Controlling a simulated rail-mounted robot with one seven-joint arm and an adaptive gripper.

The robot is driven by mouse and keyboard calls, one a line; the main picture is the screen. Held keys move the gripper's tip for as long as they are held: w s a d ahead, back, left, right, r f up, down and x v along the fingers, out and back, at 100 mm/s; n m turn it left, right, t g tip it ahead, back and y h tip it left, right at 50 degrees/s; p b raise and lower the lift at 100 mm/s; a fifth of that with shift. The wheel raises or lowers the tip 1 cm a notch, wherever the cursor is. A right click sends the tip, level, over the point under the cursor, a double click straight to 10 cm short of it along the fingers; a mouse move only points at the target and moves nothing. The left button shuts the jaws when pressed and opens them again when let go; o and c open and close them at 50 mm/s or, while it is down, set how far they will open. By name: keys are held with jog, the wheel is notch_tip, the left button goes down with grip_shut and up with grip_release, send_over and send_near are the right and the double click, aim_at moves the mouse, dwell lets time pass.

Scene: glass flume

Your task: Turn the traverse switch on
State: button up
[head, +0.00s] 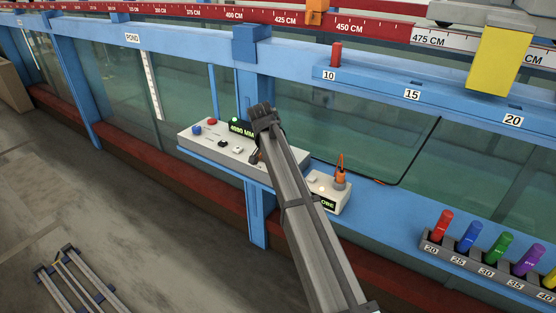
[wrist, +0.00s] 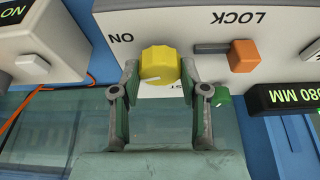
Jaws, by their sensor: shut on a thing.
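In the wrist view, a round yellow knob (wrist: 158,64) with a white pointer mark sits on the front of a pale control box (wrist: 215,35). An upside-down ON label is beside the knob, and a partly hidden label shows below it. My gripper (wrist: 160,78) has a finger on each side of the knob and is shut on it. The pointer mark lies nearly level. In the head view, the control box (head: 205,141) is on the blue flume rail, and my arm covers its right part and the knob. No label reading traverse is legible.
An orange lever (wrist: 243,56) by an upside-down LOCK label and a green knob (wrist: 221,96) are near the fingers. A probe box (head: 325,195) with an orange plug stands to the right. A rack (head: 480,265) of coloured cylinders is farther right.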

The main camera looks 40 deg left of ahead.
jog(key=shift+f+m+h, duration=0.1)
jog(key=shift+m+h, duration=0.4)
jog(key=shift+m, duration=0.8)
jog(key=o, duration=1.1)
jog(key=shift+o, duration=0.2)
jog(key=v, duration=1.2)
jog(key=shift+w+a, duration=0.1)
